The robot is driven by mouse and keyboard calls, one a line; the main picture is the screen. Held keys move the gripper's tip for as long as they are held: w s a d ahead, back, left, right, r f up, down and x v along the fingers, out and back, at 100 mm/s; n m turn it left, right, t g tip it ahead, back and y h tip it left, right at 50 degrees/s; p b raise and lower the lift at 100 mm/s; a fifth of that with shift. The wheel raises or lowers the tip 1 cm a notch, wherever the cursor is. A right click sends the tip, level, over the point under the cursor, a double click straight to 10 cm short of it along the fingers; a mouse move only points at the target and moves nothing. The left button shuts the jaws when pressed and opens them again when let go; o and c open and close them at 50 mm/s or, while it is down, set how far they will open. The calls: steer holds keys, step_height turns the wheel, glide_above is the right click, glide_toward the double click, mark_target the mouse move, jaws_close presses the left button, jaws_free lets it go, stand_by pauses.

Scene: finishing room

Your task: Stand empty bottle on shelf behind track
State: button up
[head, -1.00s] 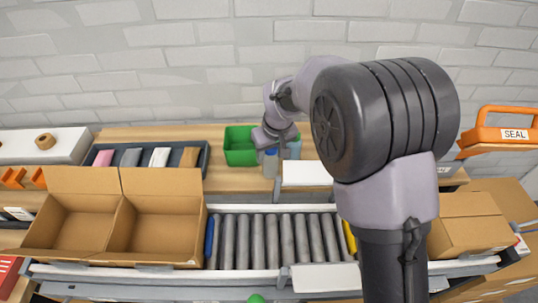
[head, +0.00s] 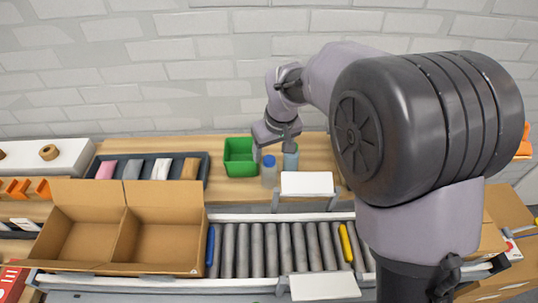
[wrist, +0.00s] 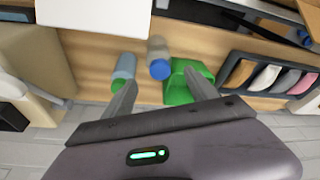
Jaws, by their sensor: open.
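Two bottles stand upright on the wooden shelf behind the roller track (head: 270,250). One is a clear greyish bottle (head: 269,176) with a blue cap; it also shows in the wrist view (wrist: 157,50). The other is a pale blue bottle (head: 291,160), just right of it, with green at its near end in the wrist view (wrist: 124,68). I cannot tell which is empty. My gripper (head: 275,146) is open and empty, above and close behind the bottles. In the wrist view its fingers (wrist: 161,80) spread to either side of the blue cap, not visibly touching it.
A green bin (head: 240,158) stands just left of the bottles. A dark tray (head: 150,166) of coloured items lies farther left. A white panel (head: 307,184) stands in front of the pale blue bottle. An open divided carton (head: 120,235) sits at the track's left.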

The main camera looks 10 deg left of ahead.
steer(key=s+d+r+m+t, duration=0.1)
steer(key=s+d+r+m, duration=0.1)
steer(key=s+d+r, duration=0.35)
steer(key=s+d+r+m, duration=0.2)
steer(key=d+r+m, duration=0.1)
steer(key=d+r, duration=0.4)
steer(key=s+d+m+t, duration=0.1)
steer(key=s+d+m, duration=0.2)
steer(key=s, duration=0.6)
steer(key=s+d+r+m+t, duration=0.1)
steer(key=s+d+m, duration=0.2)
steer(key=s, duration=0.6)
steer(key=shift+d+r+m+p, duration=0.3)
steer(key=shift+d+m, duration=0.1)
steer(key=shift+d, duration=0.7)
steer(key=shift+w+f, duration=0.1)
